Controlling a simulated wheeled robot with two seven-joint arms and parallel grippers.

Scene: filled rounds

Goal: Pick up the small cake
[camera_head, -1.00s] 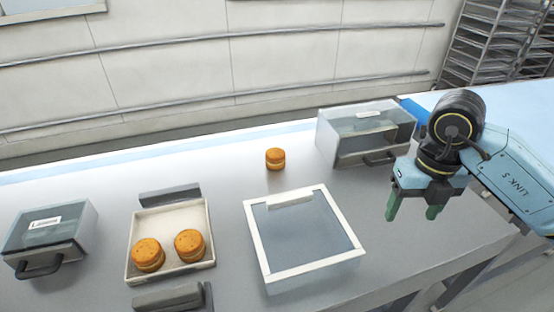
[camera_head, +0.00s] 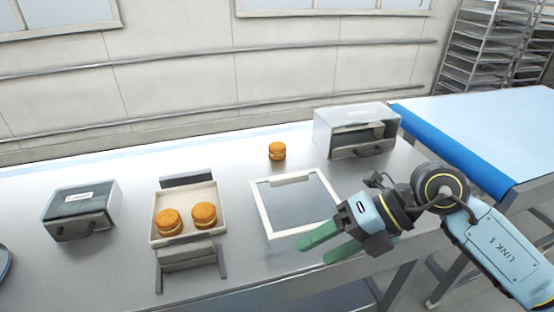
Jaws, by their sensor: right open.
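A small round orange-brown cake (camera_head: 277,151) stands alone on the grey table, behind the white-framed glass-topped box. Two larger cakes of the same look, a left one (camera_head: 168,222) and a right one (camera_head: 204,215), sit in a white tray (camera_head: 185,192). My right gripper (camera_head: 322,247) has green fingers set apart with nothing between them. It is over the table's front part, at the near right corner of the glass-topped box, well in front of the small cake. My left gripper is not in view.
The glass-topped box (camera_head: 262,211) lies between my right gripper and the small cake. A clear-fronted case (camera_head: 357,130) stands right of the cake, another case (camera_head: 82,210) at left. A blue-edged table (camera_head: 490,125) adjoins at right.

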